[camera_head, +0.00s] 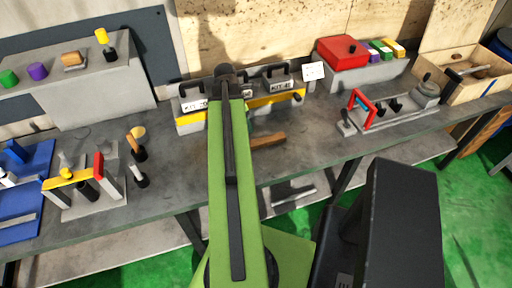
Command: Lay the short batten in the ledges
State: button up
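A short brown wooden batten (268,140) lies on the grey bench top just right of my green arm, in front of a grey fixture with a yellow front strip (276,101). My arm covers the middle of that fixture and may cover the batten's left end. I cannot make out for certain which part is the ledges. My gripper does not show; the arm reaches away from the camera to a dark joint over the fixture, and what lies beyond it is hidden.
The grey bench (330,150) has free room right of the batten. A clamp with a red handle (362,101), a red box (341,52) and a wooden crate (468,80) stand to the right. A yellow-barred fixture (66,178) and blue mat (36,157) are at the left.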

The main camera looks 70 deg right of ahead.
jog(key=b, duration=0.8)
send_over(256, 142)
jog(key=w+a, duration=0.1)
notch_tip(256, 142, down, 10)
jog(key=shift+a+r, duration=0.1)
jog(key=shift+r, duration=0.2)
jog(key=b+x, duration=0.5)
jog(key=shift+w, duration=0.1)
grip_shut()
